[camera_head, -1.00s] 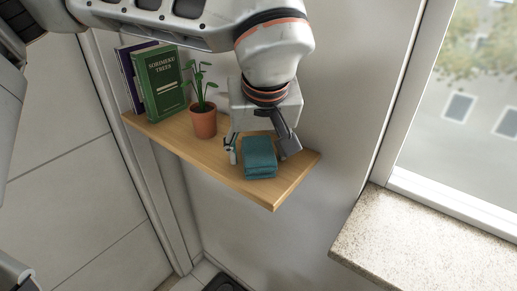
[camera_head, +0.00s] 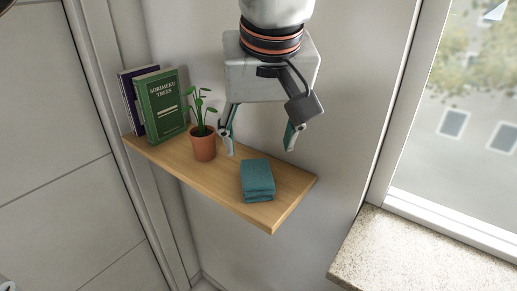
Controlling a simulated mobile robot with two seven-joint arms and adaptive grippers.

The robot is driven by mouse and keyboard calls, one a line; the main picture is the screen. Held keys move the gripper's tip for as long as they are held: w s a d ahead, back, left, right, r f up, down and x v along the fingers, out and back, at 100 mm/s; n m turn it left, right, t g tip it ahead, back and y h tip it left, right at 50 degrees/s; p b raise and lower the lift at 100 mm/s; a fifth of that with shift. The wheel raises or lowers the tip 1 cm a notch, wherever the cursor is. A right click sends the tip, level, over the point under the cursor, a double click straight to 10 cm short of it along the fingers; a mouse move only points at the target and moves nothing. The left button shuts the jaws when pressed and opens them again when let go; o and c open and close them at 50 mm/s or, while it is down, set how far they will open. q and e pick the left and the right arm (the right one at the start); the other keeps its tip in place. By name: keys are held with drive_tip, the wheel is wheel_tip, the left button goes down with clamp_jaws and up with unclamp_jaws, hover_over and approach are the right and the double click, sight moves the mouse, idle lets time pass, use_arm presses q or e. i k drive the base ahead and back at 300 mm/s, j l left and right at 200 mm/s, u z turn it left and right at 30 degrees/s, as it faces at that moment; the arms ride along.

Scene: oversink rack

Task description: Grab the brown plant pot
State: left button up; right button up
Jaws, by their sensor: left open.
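The brown plant pot (camera_head: 203,147) is a small terracotta pot with a green leafy plant (camera_head: 200,107) growing from it. It stands upright on the wooden wall shelf (camera_head: 222,183), between the books and a folded teal cloth. My left gripper (camera_head: 259,147) is open and empty, pointing down above the shelf. Its left finger is just to the right of the pot in the picture; I cannot tell if they touch. Its right finger is over the back right part of the shelf. My right gripper does not show.
A folded teal cloth (camera_head: 257,180) lies on the shelf below my left gripper. A green book (camera_head: 162,106) and a purple book (camera_head: 129,102) stand at the shelf's left end. A wall is behind. A window and a speckled stone sill (camera_head: 425,255) are at the right.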

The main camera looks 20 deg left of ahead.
sight(202, 137)
drive_tip(key=k, duration=1)
